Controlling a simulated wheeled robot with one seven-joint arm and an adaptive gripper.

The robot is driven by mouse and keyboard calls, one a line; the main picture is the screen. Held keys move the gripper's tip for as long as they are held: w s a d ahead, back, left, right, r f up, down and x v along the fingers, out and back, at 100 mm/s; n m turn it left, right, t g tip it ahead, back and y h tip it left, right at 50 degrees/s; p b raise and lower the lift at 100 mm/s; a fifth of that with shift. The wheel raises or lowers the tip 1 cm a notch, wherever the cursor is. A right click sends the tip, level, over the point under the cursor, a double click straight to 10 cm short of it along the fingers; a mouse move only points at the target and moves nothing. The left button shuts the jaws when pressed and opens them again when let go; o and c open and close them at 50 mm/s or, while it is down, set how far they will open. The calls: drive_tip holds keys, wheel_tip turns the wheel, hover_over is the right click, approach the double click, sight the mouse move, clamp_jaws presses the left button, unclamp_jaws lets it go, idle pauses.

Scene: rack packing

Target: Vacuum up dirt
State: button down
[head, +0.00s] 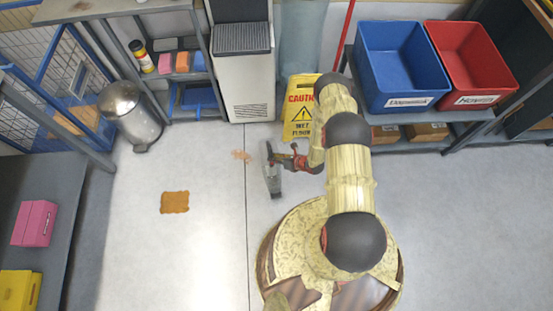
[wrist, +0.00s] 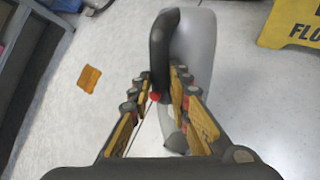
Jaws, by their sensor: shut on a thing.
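My gripper (head: 287,160) is shut on the dark handle of a grey handheld vacuum (head: 273,182), in the middle of the head view. In the wrist view my gripper (wrist: 160,86) has its fingers on both sides of the black handle, and the vacuum's pale grey body (wrist: 196,50) extends away behind it. A small scatter of light-brown dirt (head: 241,156) lies on the floor just left of the vacuum, apart from it. An orange-brown patch (head: 174,202) lies farther left; it also shows in the wrist view (wrist: 89,78). I cannot tell whether the vacuum touches the floor.
A yellow wet-floor sign (head: 300,112) stands behind my gripper. A metal bin (head: 130,112) stands at the back left. Shelving with a blue bin (head: 402,62) and a red bin (head: 470,60) is at the right. The floor around the dirt is clear.

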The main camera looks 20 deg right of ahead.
drive_tip(key=shift+w+a, duration=0.3)
drive_tip(key=shift+a, duration=0.5)
drive_tip(key=shift+w+a, duration=0.25)
drive_tip(key=shift+a, duration=0.6)
drive_tip(key=shift+w+a, duration=0.3)
drive_tip(key=shift+a, duration=0.5)
wheel_tip(320, 180, up, 7)
drive_tip(key=p, duration=0.4)
drive_tip(key=shift+f, duration=0.2)
drive_tip(key=shift+r, duration=0.1)
